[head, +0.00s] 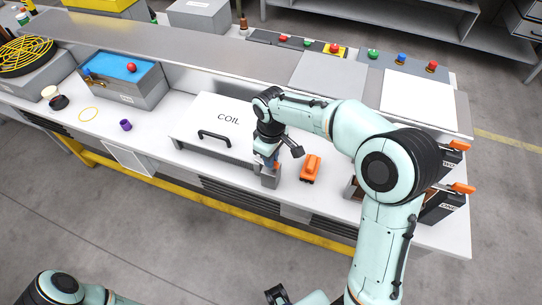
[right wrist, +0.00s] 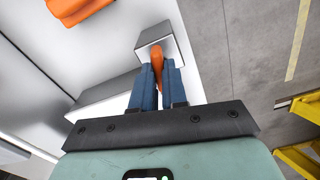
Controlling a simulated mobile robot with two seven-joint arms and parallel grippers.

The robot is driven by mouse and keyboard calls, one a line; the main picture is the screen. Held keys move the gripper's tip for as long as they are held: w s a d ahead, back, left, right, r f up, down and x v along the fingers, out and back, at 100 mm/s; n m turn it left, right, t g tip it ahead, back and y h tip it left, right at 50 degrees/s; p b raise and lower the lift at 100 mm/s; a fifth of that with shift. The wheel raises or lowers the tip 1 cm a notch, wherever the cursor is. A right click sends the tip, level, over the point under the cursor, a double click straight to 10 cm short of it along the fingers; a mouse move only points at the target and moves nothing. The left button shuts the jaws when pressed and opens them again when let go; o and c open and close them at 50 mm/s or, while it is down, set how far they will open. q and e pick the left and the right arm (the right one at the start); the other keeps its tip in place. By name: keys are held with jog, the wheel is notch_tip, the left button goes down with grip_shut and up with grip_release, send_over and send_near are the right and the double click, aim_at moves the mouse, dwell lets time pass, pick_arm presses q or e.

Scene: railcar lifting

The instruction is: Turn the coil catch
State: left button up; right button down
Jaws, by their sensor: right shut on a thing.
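The white box lid marked COIL (head: 213,118) has a black handle and sits flat on the bench, closed. At its front right corner stands a small grey block (head: 270,181), which also shows in the right wrist view (right wrist: 150,36). An orange catch lever (right wrist: 156,58) sticks up from this block. My right gripper (head: 267,160) comes down over the block. In the right wrist view its blue fingers (right wrist: 157,85) are closed on the orange lever, one on each side. Part of the lever is hidden between them. My left gripper is not in view.
An orange block (head: 310,168) lies on the bench just right of the catch. Boxes with orange levers (head: 442,207) stand at the right end. The bench front is mostly clear.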

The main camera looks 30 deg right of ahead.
jog(key=c, duration=1.2)
grip_release()
jog(key=shift+o, duration=0.2)
jog(key=shift+r, duration=0.1)
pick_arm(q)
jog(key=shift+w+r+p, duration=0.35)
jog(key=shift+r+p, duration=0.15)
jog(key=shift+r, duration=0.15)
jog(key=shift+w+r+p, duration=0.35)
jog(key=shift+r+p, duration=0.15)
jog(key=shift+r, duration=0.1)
pick_arm(e)
notch_tip(320, 180, up, 13)
jog(key=shift+r, duration=0.15)
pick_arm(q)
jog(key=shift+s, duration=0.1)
